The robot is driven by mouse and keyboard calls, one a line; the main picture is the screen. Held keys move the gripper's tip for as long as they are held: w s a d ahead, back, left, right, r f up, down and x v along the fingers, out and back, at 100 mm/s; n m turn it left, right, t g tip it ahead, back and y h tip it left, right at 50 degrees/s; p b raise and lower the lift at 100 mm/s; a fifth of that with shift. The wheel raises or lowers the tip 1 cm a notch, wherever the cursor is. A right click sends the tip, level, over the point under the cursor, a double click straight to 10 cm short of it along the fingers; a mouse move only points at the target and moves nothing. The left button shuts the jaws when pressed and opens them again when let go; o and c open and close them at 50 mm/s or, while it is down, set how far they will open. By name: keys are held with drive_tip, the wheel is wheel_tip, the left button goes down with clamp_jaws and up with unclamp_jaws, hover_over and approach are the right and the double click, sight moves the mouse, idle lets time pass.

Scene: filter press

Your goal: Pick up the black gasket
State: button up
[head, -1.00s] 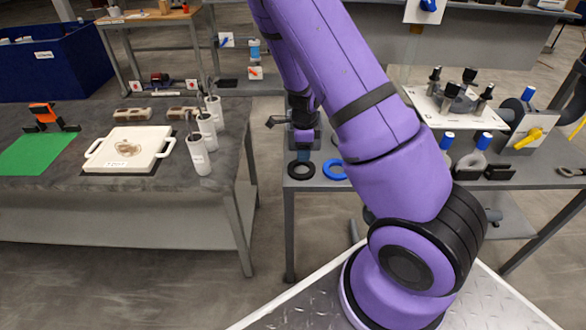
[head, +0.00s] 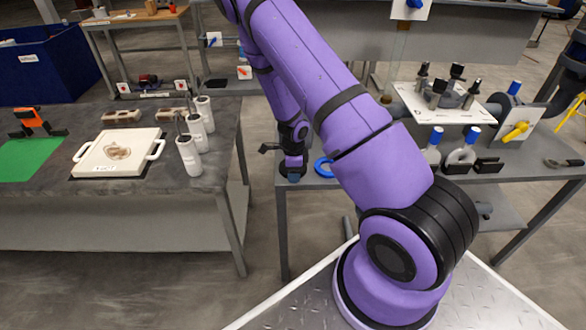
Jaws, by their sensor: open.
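The black gasket (head: 282,170) lies near the left front corner of the grey right-hand table. Only part of its dark edge shows, because my gripper covers the rest. My gripper (head: 293,176) points down over the gasket, low at the tabletop, with jaws open. The fingers are too small to tell whether they touch the gasket or stand around it. A blue ring gasket (head: 322,168) lies just to the right, partly hidden behind my purple arm.
Further right on the table (head: 283,210) are blue-capped fittings (head: 434,143), a white plate with black posts (head: 445,102) and a yellow-handled valve (head: 516,131). The left bench (head: 60,180) holds a white tray (head: 85,163) and white cylinders (head: 189,156).

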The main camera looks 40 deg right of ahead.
drive_tip(key=shift+f, duration=0.1)
drive_tip(key=c, duration=1)
